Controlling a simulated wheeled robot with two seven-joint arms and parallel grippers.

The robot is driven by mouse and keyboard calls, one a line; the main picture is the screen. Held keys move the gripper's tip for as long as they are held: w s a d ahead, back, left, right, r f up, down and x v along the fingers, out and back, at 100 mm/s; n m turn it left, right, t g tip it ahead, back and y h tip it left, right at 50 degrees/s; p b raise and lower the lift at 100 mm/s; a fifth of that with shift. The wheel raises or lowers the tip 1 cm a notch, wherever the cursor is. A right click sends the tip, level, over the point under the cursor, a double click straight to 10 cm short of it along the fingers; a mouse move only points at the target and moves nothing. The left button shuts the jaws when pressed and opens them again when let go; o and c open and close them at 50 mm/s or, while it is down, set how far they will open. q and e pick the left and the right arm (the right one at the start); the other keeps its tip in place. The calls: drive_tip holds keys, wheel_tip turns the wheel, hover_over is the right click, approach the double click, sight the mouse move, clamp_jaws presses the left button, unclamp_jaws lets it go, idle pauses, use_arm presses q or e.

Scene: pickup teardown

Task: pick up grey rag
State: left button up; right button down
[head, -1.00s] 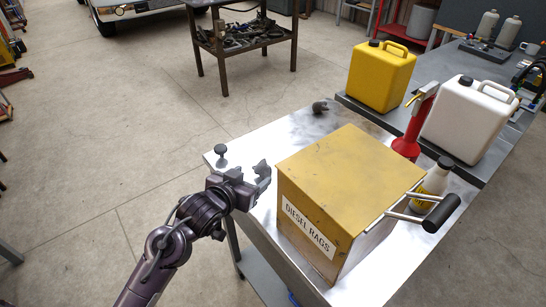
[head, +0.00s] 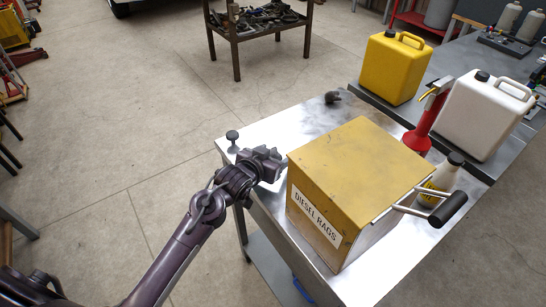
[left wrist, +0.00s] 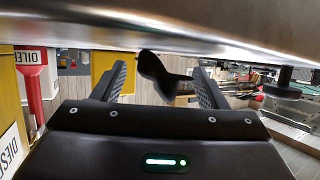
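The dark grey rag (head: 333,97) is a small crumpled lump on the metal table (head: 270,128), near its far edge beyond the yellow box. In the left wrist view, where the scene appears upside down, a dark lump that looks like the rag (left wrist: 162,76) shows in the gap between the fingers, some way ahead. My left gripper (head: 275,162) is low beside the box's left side, apart from the rag. Its fingers also show in the left wrist view (left wrist: 160,88), spread apart and empty. My right gripper is not in view.
The yellow box (head: 362,165) labelled "DIESEL RAGS" fills the table's middle. A dark knob (head: 232,136) stands at the left corner. A red can (head: 420,138), a bottle (head: 440,177), a yellow jug (head: 394,68) and a white jug (head: 482,115) stand right.

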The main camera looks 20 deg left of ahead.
sight(273, 152)
use_arm(q)
drive_tip(key=c, duration=0.9)
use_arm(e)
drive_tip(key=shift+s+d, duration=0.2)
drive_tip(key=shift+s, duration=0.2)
use_arm(q)
drive_tip(key=shift+c, duration=0.2)
wheel_tip(273, 152, up, 20)
drive_tip(key=p, duration=0.1)
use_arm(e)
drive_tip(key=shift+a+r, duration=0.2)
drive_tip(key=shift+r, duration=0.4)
